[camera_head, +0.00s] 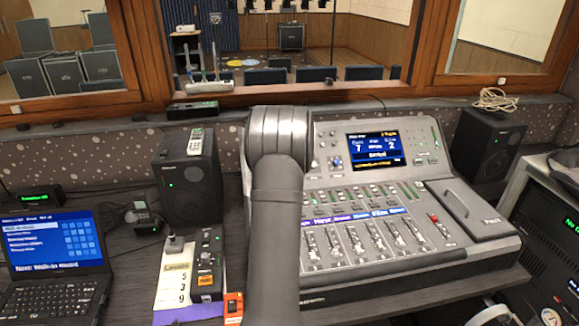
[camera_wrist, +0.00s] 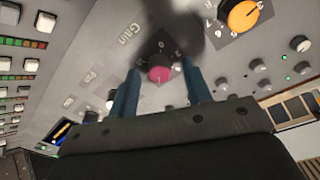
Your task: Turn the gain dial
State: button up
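The gain dial is a small pink-red knob (camera_wrist: 160,72) on a dark scale plate, in the middle of the wrist view. The word "Gain" is printed up and left of it, and scale digits show around it. My gripper (camera_wrist: 162,84) is open, with one blue finger on each side of the dial. Whether the fingers touch the dial I cannot tell. In the head view my arm stands in front of the left part of the mixing console (camera_head: 355,262) and hides the gripper and the dial.
A larger orange dial (camera_wrist: 243,15) with digits sits at the wrist view's upper right. Several small grey knobs (camera_wrist: 257,66) are nearby. A dark blurred shape covers the top middle. In the head view, a black speaker (camera_head: 188,178) and a small control box (camera_head: 206,262) stand left of my arm.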

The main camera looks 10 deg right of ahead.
jog(key=shift+r, duration=0.1)
jog(key=v, duration=1.7)
jog(key=shift+a, duration=0.1)
jog(key=x, duration=1.7)
